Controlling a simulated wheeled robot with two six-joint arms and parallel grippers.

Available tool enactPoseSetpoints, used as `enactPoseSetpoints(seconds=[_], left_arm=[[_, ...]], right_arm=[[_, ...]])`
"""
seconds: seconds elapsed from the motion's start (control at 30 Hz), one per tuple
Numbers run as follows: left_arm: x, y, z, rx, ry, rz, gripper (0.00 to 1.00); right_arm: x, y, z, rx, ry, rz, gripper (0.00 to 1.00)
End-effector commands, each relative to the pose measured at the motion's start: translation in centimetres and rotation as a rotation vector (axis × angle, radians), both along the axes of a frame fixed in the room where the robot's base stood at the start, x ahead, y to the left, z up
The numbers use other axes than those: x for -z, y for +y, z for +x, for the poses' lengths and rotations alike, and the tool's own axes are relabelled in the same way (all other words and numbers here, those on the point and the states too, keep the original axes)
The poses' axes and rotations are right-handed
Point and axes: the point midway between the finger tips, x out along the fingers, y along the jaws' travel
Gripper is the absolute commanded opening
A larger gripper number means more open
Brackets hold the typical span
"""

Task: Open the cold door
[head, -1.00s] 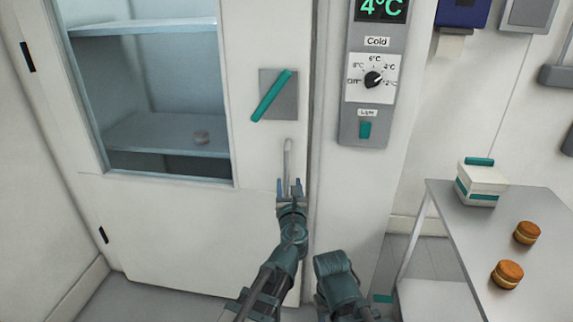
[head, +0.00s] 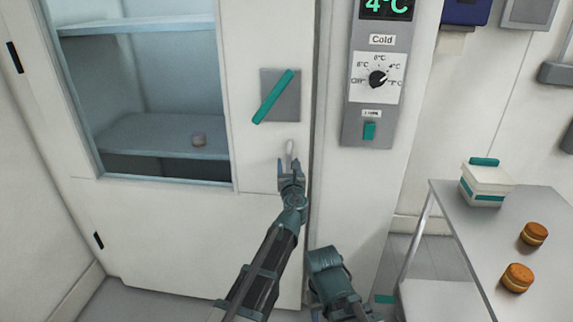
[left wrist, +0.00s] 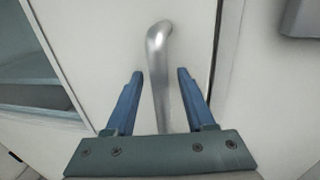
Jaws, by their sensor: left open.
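The white cold door (head: 190,240) with its large window stands shut in its frame. Its vertical silver handle (head: 290,147) is near the door's right edge, mostly hidden by my gripper in the head view. My left gripper (head: 290,165) is at the handle. In the left wrist view the handle (left wrist: 159,75) stands between the two blue fingers of my left gripper (left wrist: 160,88), with a gap on each side. The gripper is open. My right arm shows at the bottom middle, but its gripper is not clear to see.
A grey plate with a slanted teal bar (head: 273,97) is above the handle. A control panel (head: 375,75) reads 4°C to the right. A metal table (head: 480,225) at right bears a white box (head: 486,181) and two filled rounds (head: 533,234).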

Motion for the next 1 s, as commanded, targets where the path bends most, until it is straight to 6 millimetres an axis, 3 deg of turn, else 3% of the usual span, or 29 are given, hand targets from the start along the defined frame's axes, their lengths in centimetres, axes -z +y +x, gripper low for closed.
enactPoseSetpoints(seconds=[0.13,0.43,1.0], left_arm=[[0.00,0.01,-0.05,0.000,0.000,0.000,0.53],[0.00,0.00,-0.06,0.000,0.000,0.000,0.00],[0.00,0.00,-0.07,0.000,0.000,0.000,0.00]], right_arm=[[0.00,0.00,0.00,0.000,0.000,0.000,0.50],[0.00,0.00,0.00,0.000,0.000,0.000,0.50],[0.00,0.00,0.00,0.000,0.000,0.000,0.50]])
